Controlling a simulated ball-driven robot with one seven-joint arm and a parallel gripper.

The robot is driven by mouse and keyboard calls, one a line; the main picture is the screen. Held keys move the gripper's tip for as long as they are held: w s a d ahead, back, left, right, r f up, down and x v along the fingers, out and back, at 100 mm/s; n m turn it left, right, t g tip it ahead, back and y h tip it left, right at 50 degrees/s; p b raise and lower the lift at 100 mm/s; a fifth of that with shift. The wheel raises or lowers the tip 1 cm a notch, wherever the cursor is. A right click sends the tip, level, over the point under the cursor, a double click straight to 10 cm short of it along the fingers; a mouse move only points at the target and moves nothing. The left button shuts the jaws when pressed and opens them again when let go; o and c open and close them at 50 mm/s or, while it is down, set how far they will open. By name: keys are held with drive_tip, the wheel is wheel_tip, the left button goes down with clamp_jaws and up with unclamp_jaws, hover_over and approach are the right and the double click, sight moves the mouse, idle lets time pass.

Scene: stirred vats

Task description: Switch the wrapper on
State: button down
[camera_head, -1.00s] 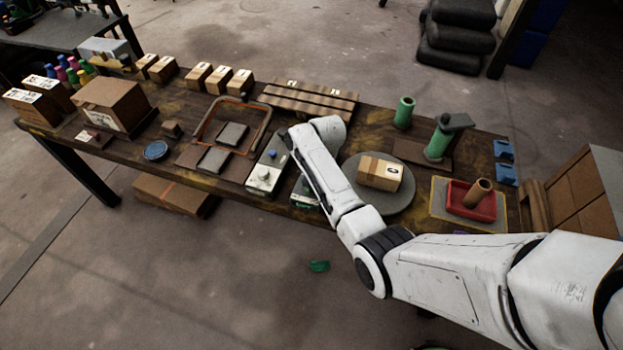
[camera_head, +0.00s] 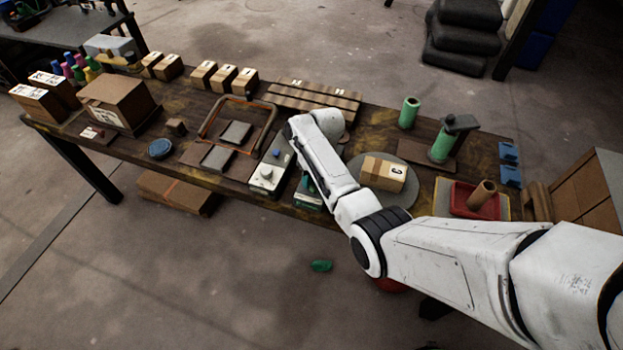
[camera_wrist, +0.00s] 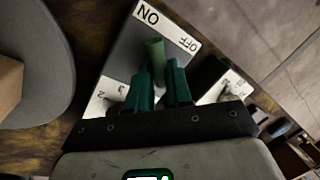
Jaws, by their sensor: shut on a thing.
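The wrapper's switch is a grey box (camera_wrist: 130,58) with a white strip marked ON and OFF (camera_wrist: 168,28), seen large in the wrist view. A green lever (camera_wrist: 154,50) stands up from it, and my gripper (camera_wrist: 158,78) is shut on the lever with its green fingers on either side. I cannot tell which mark the lever is set to. In the head view the switch box (camera_head: 307,200) shows only partly below my arm at the table's front edge. The wrapper's round grey turntable (camera_head: 398,190) stands to its right with a taped carton (camera_head: 383,173) on it.
A control box (camera_head: 268,172) with a blue knob stands close to the left of my gripper. A green roll on a post (camera_head: 443,143) and a red tray (camera_head: 474,198) stand to the right.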

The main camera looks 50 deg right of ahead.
idle(0.4)
drive_tip(key=c, duration=1)
unclamp_jaws()
drive_tip(key=shift+c, duration=0.2)
drive_tip(key=shift+r, duration=0.1)
wheel_tip(320, 180, up, 10)
drive_tip(key=d, duration=0.2)
drive_tip(key=shift+s+r, duration=0.15)
drive_tip(key=shift+s, duration=0.25)
